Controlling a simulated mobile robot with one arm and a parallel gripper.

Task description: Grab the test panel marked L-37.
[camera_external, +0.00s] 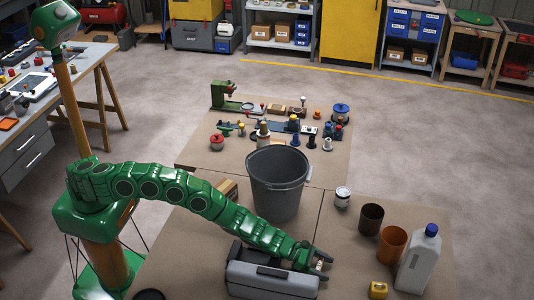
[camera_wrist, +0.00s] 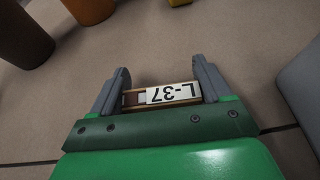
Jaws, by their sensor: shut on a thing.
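The test panel marked L-37 (camera_wrist: 172,94) is a small light-wood piece with a white label, seen upside down in the wrist view. It sits between the two grey fingers of my gripper (camera_wrist: 160,92), which is shut on it. In the external view my gripper (camera_external: 322,264) is at the front, at the right end of the grey toolbox, and a small pale bit of the panel (camera_external: 319,266) shows between the fingers. I cannot tell how far the panel is above the table.
A grey toolbox (camera_external: 270,281) lies beside my gripper. A grey bucket (camera_external: 278,187) stands behind. To the right are a brown cup (camera_external: 371,219), an orange cup (camera_external: 391,246), a white jug (camera_external: 418,262) and a yellow block (camera_external: 378,290). Table between gripper and cups is clear.

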